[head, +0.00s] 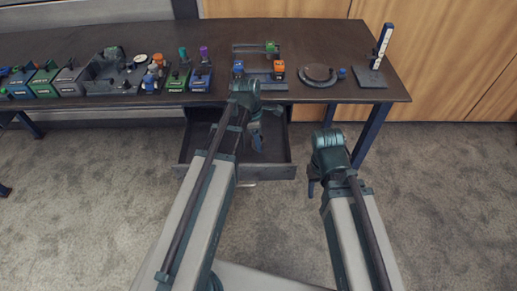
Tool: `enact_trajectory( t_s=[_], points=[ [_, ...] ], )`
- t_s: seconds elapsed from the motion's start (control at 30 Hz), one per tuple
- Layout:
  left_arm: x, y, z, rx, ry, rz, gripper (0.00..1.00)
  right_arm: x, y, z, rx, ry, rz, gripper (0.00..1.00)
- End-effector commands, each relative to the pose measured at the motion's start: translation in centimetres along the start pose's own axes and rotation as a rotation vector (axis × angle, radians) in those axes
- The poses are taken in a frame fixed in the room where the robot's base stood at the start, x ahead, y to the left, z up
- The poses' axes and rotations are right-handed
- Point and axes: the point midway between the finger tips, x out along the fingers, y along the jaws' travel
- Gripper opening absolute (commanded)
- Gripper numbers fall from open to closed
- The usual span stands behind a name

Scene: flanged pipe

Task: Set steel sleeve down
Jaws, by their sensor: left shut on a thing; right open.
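My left gripper (257,143) points down over the open drawer (213,171) below the table's front edge. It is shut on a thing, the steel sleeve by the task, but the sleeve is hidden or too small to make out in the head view. I cannot tell whether it touches the drawer floor. My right gripper (312,187) is open and empty, to the right of the drawer and apart from it.
The dark table (330,35) carries a row of coloured bins (80,80) on the left. A fixture with an orange block (279,70), a round plate (318,75) and an upright gauge (380,50) stand on the right. Table legs flank the drawer. The carpet in front is clear.

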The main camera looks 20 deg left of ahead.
Motion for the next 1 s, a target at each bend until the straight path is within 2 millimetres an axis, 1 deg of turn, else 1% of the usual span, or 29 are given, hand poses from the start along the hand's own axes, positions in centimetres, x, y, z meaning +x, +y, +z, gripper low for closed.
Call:
enact_trajectory(
  t_s=[0.33,0.63,0.77,0.8,0.93,0.97,1.0],
  points=[
    [3.7,0.0,-0.6,0.0,0.0,0.0,0.0,3.7,-0.4,-0.2,0.0,0.0,0.0,0.5],
    [3.6,0.0,-0.5,0.0,0.0,0.0,0.0,3.6,-0.3,-0.2,0.0,0.0,0.0,0.5],
    [4.0,0.0,-0.6,0.0,0.0,0.0,0.0,4.0,-0.4,-0.2,0.0,0.0,0.0,0.5],
    [3.9,0.0,-0.6,0.0,0.0,0.0,0.59,4.0,-0.4,-0.2,0.0,0.0,0.0,0.5],
    [3.9,0.0,-0.6,0.0,0.0,0.0,0.83,3.9,-0.4,-0.2,0.0,0.0,0.0,0.5],
    [3.9,0.0,-0.6,0.0,0.0,0.0,0.86,3.9,-0.4,-0.2,0.0,0.0,0.0,0.5],
    [3.9,0.0,-0.6,0.0,0.0,0.0,0.86,3.9,-0.4,-0.2,0.0,0.0,0.0,0.5]
  ],
)
